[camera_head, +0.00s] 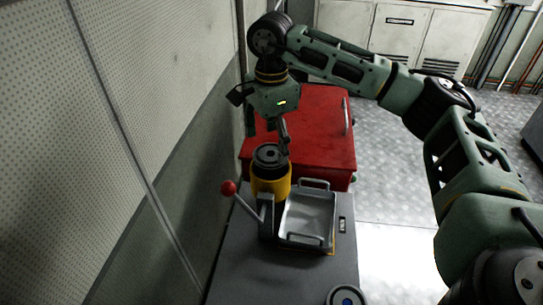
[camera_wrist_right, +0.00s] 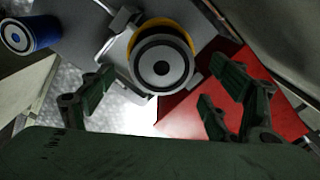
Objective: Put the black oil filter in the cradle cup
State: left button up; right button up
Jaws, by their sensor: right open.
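The black oil filter (camera_head: 268,155) stands upright in the yellow cradle cup (camera_head: 270,184), with its top showing above the yellow rim. In the right wrist view the round top of the black oil filter (camera_wrist_right: 162,62) faces the camera, with the yellow rim of the cradle cup (camera_wrist_right: 187,39) partly visible behind it. My right gripper (camera_head: 268,133) is open and empty, just above and behind the filter; its fingers (camera_wrist_right: 160,90) are spread apart in the wrist view, clear of the filter. The filter's lower part is hidden by the cup. My left gripper is not in view.
A lever with a red ball (camera_head: 229,187) stands left of the cup, and a metal tray (camera_head: 308,241) sits to its right. A red box (camera_head: 315,125) is behind. A blue canister (camera_wrist_right: 28,36) stands on the bench's near end. A wall runs along the left.

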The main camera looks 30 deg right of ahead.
notch_tip(320, 180, up, 7)
jog(key=b, duration=0.1)
